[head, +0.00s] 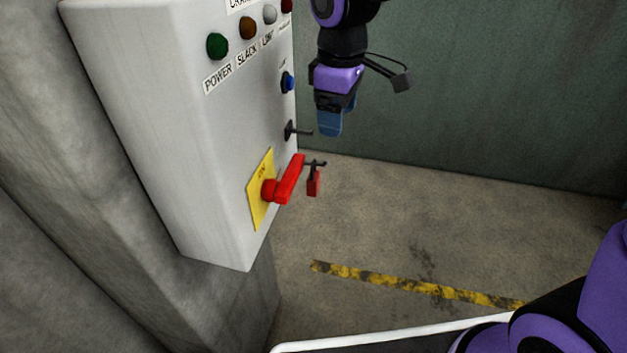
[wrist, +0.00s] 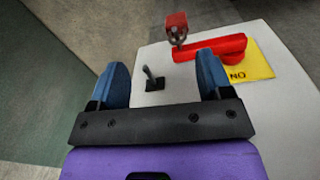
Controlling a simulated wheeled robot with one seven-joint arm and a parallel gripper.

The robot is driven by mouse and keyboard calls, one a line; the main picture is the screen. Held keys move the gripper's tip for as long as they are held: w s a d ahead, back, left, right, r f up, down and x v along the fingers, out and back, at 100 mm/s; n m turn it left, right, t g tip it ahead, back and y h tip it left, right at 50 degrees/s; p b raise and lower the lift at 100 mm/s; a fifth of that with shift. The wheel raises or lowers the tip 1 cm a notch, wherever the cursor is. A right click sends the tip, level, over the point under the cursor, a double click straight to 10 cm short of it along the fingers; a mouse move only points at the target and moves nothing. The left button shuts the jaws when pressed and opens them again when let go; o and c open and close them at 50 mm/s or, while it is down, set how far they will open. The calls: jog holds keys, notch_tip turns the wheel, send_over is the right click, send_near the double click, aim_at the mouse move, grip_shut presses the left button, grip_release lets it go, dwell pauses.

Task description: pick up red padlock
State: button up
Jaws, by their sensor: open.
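The red padlock (head: 314,183) hangs from a dark hook beside the red rotary handle (head: 289,182) on the control box. It also shows in the wrist view (wrist: 176,24) at the top centre, just above the red handle (wrist: 212,47). My gripper (head: 329,130) is above and a little right of the padlock in the head view, pointing down, apart from it. In the wrist view the blue fingers (wrist: 161,80) are spread wide with nothing between them. A dark peg (wrist: 154,80) on the box face appears in the gap between the fingers.
The white control box (head: 180,110) carries several coloured lamps and a blue button (head: 287,82). A yellow plate (head: 259,190) sits behind the handle. A green wall (head: 470,90) stands behind. The floor (head: 400,220) right of the box is clear, with a yellow-black stripe (head: 400,283).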

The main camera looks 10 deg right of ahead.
aim_at(315, 162)
jog(key=shift+n+g, duration=0.3)
jog(key=shift+n, duration=0.5)
jog(key=a+f, duration=0.1)
jog(key=f, duration=0.1)
jog(key=a+f, duration=0.1)
jog(key=f, duration=0.1)
jog(key=a+f, duration=0.1)
jog(key=f, duration=0.2)
jog(key=shift+w+a+f, duration=0.1)
jog(key=shift+w+a, duration=0.2)
jog(key=shift+w, duration=0.05)
jog(key=shift+s+a+f, duration=0.1)
jog(key=shift+s+f, duration=0.05)
jog(key=shift+f, duration=1.45)
jog(key=shift+s+f, duration=0.1)
jog(key=shift+f, duration=1.5)
jog(key=shift+c, duration=0.2)
jog(key=c, duration=1)
